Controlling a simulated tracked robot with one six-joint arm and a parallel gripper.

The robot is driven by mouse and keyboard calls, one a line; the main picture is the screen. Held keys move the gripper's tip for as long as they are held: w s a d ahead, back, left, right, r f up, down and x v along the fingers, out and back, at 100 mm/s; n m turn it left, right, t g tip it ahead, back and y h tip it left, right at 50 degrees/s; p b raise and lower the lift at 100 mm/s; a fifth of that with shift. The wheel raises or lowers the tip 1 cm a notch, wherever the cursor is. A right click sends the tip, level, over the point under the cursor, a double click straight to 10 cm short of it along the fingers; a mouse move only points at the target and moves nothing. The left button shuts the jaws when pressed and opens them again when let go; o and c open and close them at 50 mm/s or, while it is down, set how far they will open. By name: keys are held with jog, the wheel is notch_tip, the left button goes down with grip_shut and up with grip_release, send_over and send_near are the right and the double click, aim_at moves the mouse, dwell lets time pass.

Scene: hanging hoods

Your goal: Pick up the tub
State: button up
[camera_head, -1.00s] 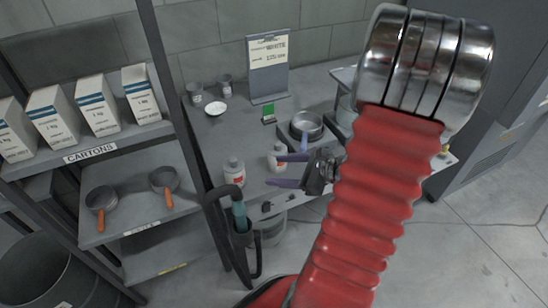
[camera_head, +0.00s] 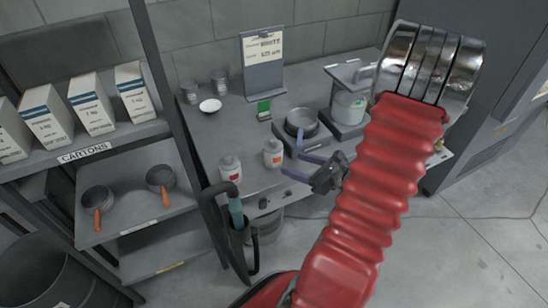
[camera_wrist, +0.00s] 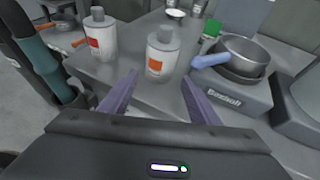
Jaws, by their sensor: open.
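My gripper (camera_head: 291,165) is open and empty near the bench's front edge, to the left of and nearer than that container. In the wrist view its two purple fingers (camera_wrist: 158,78) are spread, pointing at a white bottle with an orange label (camera_wrist: 161,55), apart from it. A white bottle with a red label (camera_wrist: 99,37) stands left of it. The container is not clearly seen in the wrist view.
A pan (camera_head: 301,122) sits on a dark appliance between the bottles and the container. A white bowl (camera_head: 210,105), two cans and a sign stand (camera_head: 263,65) are at the back. A shelf rack (camera_head: 135,185) with cartons and pans stands left. Open floor lies right.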

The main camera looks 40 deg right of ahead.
aim_at(280, 160)
jog(key=shift+x, duration=3.15)
jog(key=shift+f, duration=0.15)
jog(key=shift+x, duration=2.6)
jog(key=shift+f, duration=0.1)
jog(key=shift+s, duration=0.1)
jog(key=shift+c, duration=0.4)
jog(key=c, duration=0.4)
